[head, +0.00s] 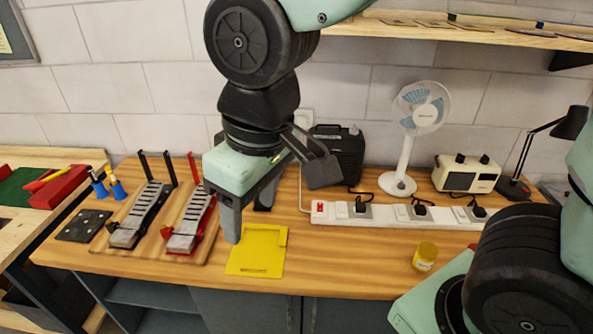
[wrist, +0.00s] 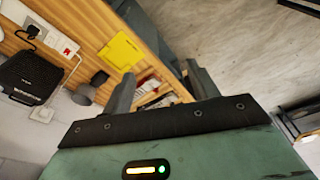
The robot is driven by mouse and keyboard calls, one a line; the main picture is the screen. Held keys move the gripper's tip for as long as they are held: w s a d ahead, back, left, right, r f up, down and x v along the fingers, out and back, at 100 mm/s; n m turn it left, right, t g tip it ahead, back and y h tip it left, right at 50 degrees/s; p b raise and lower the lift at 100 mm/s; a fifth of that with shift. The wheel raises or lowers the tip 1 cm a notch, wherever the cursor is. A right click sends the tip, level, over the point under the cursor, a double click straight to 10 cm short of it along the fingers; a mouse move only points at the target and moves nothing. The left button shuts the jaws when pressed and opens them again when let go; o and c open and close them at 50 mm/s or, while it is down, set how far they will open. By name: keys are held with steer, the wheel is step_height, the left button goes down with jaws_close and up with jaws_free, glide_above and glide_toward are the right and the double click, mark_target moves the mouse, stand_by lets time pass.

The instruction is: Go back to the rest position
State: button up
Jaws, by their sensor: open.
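My gripper (head: 248,216) is in the middle of the head view, above the wooden bench (head: 320,268) and just behind and over a yellow mat (head: 257,250). Its two fingers are apart with nothing between them. In the wrist view the gripper (wrist: 150,90) shows its two fingers spread, with the bench and the yellow mat (wrist: 120,51) beyond them. My gripper hides part of the bench behind it.
Two metal-barred instruments (head: 145,212) (head: 190,222) stand left of my gripper. A power strip (head: 395,214), a black case (head: 340,150), a white fan (head: 402,150), a radio (head: 466,173) and a lamp (head: 530,150) are at right. A yellow jar (head: 425,256) stands near the front. A shelf (head: 440,31) hangs above.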

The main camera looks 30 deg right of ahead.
steer(key=s+d+f+n+g, duration=0.1)
steer(key=s+d+f, duration=0.1)
steer(key=s+f, duration=0.4)
steer(key=shift+s+d+g+h, duration=0.2)
steer(key=shift+s+g+h, duration=0.1)
steer(key=shift+s, duration=0.4)
steer(key=shift+f, duration=0.1)
